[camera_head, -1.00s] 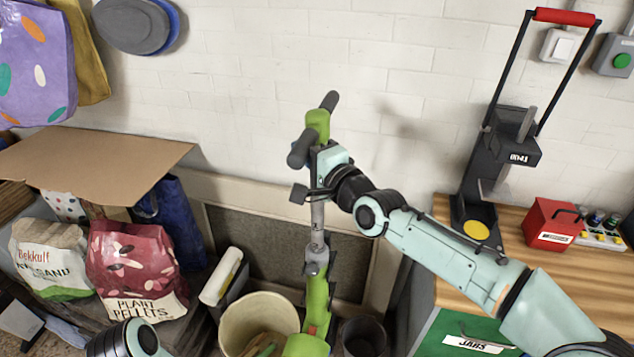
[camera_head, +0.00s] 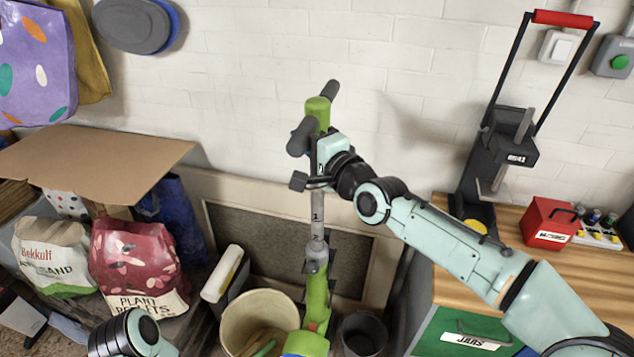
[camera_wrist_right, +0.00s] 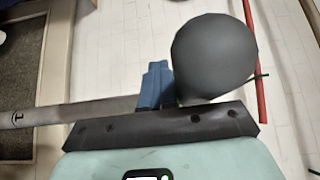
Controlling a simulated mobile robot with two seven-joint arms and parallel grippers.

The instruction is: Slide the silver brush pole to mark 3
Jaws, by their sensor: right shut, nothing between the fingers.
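The silver pole (camera_head: 318,222) stands upright in the head view, topped by a green head with dark grey handles (camera_head: 318,112). Its lower end enters a grey collar on the green lower tube (camera_head: 317,293). A mark that looks like 1 shows on the pole above the collar; I cannot make out mark 3. My right gripper is at the pole's top, just below the handles; its body hides part of the pole. In the wrist view its blue fingers (camera_wrist_right: 155,80) are shut and empty beside a dark round handle end (camera_wrist_right: 213,55); the pole (camera_wrist_right: 70,112) runs left. My left gripper is out of view.
A cream bucket (camera_head: 258,318) and a dark pot (camera_head: 365,336) flank the lower tube. A wooden bench (camera_head: 510,262) with a black press stands right, filled bags (camera_head: 140,265) left. A white brick wall is behind; the air above the handles is clear.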

